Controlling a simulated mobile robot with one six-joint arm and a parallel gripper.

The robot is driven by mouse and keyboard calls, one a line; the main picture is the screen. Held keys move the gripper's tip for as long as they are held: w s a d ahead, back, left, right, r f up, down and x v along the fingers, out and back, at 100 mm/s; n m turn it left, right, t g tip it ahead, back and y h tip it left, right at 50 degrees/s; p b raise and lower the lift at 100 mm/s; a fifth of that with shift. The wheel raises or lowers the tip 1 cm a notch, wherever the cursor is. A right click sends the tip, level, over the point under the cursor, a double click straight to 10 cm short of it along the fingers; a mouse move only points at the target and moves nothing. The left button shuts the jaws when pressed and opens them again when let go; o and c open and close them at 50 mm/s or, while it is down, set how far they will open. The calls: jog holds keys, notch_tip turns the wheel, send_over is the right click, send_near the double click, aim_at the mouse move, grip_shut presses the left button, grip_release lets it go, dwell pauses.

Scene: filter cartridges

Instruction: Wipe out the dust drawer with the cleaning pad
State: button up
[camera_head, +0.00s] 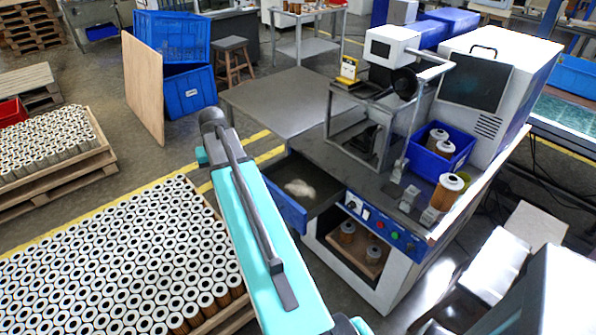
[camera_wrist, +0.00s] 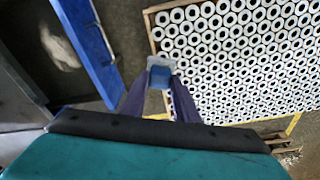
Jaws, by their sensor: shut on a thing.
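The dust drawer (camera_head: 322,199) is pulled out of the machine, with a blue front (camera_head: 286,207) and a pale heap of dust (camera_head: 300,188) on its dark floor. In the wrist view, the drawer's blue front (camera_wrist: 91,42) and the dust (camera_wrist: 62,62) lie at the left. My gripper (camera_wrist: 161,90) is shut on a small pad, blue with a pale grey end, which I take as the cleaning pad (camera_wrist: 160,66). In the wrist view the pad is outside the drawer, right of its blue front. In the head view my arm hides the gripper and pad.
A pallet of filter cartridges (camera_head: 110,265) stands left of my arm; it also fills the right of the wrist view (camera_wrist: 240,60). On the machine bench are a blue bin (camera_head: 460,150) with cartridges and a lone cartridge (camera_head: 446,192). A grey table (camera_head: 285,100) stands behind.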

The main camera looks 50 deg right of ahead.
jog(key=s+d+f+m+p, duration=0.1)
jog(key=s+d+f+m, duration=0.1)
jog(key=s+d, duration=0.5)
jog(key=s+d+f+m+p, duration=0.2)
jog(key=s+d, duration=0.6)
jog(key=d, duration=0.6)
jog(key=shift+m, duration=0.4)
jog(key=shift+f, duration=0.15)
